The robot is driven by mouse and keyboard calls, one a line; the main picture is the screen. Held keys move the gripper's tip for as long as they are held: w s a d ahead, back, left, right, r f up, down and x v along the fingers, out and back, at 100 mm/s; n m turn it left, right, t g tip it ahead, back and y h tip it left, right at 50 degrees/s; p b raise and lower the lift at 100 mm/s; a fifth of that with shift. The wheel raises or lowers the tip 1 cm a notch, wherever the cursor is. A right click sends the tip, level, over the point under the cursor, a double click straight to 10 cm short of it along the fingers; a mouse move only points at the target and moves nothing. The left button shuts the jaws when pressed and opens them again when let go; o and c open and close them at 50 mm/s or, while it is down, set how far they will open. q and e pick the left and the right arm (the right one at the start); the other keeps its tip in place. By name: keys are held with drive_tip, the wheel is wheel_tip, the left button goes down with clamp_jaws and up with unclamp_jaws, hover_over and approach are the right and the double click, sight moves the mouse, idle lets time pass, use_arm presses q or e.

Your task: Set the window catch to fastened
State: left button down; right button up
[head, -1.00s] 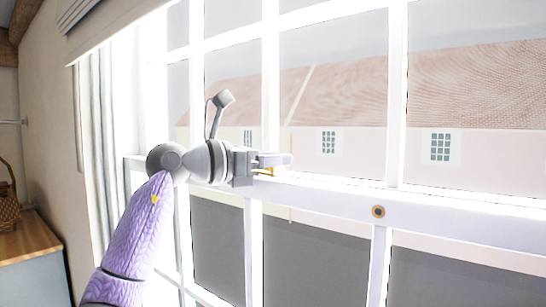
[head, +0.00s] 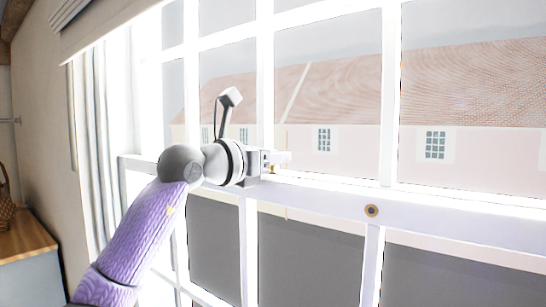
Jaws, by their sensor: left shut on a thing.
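The window catch (head: 274,169) is a small brass piece on the white meeting rail (head: 325,194) of the sash window. Most of it is hidden by my gripper, so I cannot tell which way its lever points. My left gripper (head: 279,159) is at the catch, shut on it, with its fingers pointing right along the rail. My right gripper is not in view.
White glazing bars (head: 390,95) rise above the rail. A round brass fitting (head: 371,210) sits on the rail further right. A curtain (head: 100,170) hangs at the left, and a wooden-topped cabinet (head: 25,240) with a wicker basket (head: 6,203) stands at the far left.

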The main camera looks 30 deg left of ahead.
use_arm(q)
drive_tip(key=c, duration=0.6)
unclamp_jaws()
drive_tip(key=shift+o, duration=0.2)
drive_tip(key=shift+s+a+f+b, duration=0.1)
drive_tip(key=shift+s+a+b, duration=0.05)
drive_tip(key=shift+s+b, duration=0.2)
drive_tip(key=b+v, duration=0.4)
drive_tip(key=v, duration=0.5)
drive_tip(key=shift+s, duration=0.1)
